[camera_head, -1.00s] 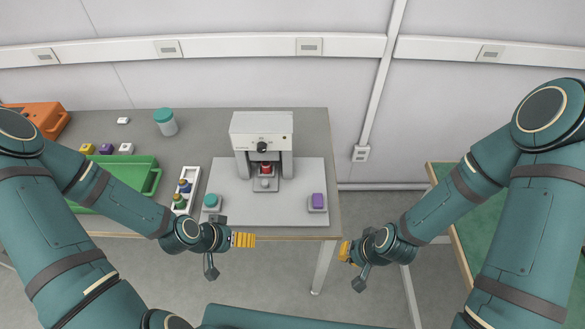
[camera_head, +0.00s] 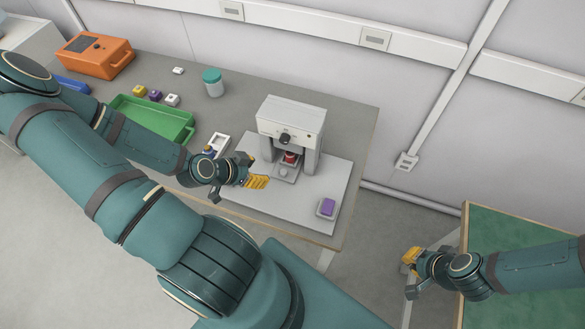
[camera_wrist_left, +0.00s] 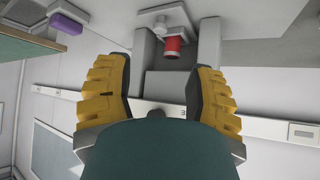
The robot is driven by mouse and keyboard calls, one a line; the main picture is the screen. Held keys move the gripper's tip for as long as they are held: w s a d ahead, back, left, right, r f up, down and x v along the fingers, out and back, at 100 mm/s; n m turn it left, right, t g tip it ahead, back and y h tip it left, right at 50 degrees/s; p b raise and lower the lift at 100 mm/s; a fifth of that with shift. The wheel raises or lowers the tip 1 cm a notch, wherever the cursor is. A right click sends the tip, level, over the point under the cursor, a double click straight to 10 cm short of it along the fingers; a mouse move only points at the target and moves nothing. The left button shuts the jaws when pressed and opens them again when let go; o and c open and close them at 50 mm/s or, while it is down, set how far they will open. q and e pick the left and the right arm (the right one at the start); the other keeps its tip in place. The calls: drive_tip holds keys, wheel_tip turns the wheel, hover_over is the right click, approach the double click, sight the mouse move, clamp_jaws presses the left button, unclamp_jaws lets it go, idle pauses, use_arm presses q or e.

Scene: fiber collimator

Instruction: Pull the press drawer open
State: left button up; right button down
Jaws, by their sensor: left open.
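The press (camera_head: 292,125) is a light grey machine with a black knob on its front, standing on a pale base plate (camera_head: 335,175). Its small grey drawer (camera_head: 284,175) is low at the front, with a red cylindrical part (camera_head: 290,158) just behind it; the red part (camera_wrist_left: 173,46) and drawer (camera_wrist_left: 158,17) also show in the left wrist view. My left gripper (camera_head: 258,181) is just left of the drawer, apart from it, with yellow fingers. In the left wrist view its fingers (camera_wrist_left: 158,95) are spread with nothing held. My right gripper (camera_head: 409,259) is far right, away from the press; its opening is unclear.
A purple block (camera_head: 327,206) sits on a small pad at the base plate's front right. A white tray (camera_head: 219,143) is partly hidden by my left gripper. A green bin (camera_head: 150,118), teal-lidded jar (camera_head: 213,83) and orange case (camera_head: 95,55) stand further left. A green-topped table (camera_head: 520,235) is at right.

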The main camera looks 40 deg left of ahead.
sight(283, 172)
use_arm(q)
drive_tip(key=b+x, duration=0.2)
drive_tip(key=x, duration=1.1)
drive_tip(key=shift+w+f, duration=0.1)
drive_tip(key=shift+f, duration=0.05)
clamp_jaws()
